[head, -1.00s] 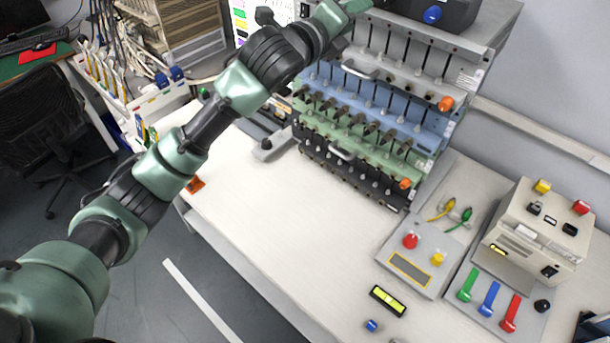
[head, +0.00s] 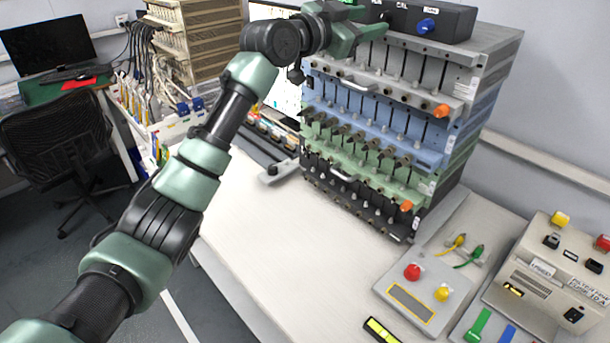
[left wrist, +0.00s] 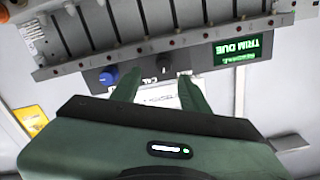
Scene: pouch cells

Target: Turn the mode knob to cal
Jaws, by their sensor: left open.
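A dark control box (head: 462,22) sits on top of the rack. Its front carries a blue knob (head: 427,26), clear of my gripper. My left gripper (head: 378,28) is at the left part of the box front. In the left wrist view, the box appears upside down, with the blue knob (left wrist: 107,79) left of my fingers. A dark knob (left wrist: 156,71) with a "CAL" label beside it lies between the fingertips of my open left gripper (left wrist: 160,76). I cannot tell whether they touch it, or where its pointer stands. My right gripper is out of view.
The rack (head: 455,95) has tiers of slots with protruding rods and orange knobs below the box. A green "TRIM DUE" display (left wrist: 237,50) shows in the left wrist view. A panel with red and yellow buttons (head: 412,271) stands on the white table (head: 270,235), whose middle is clear.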

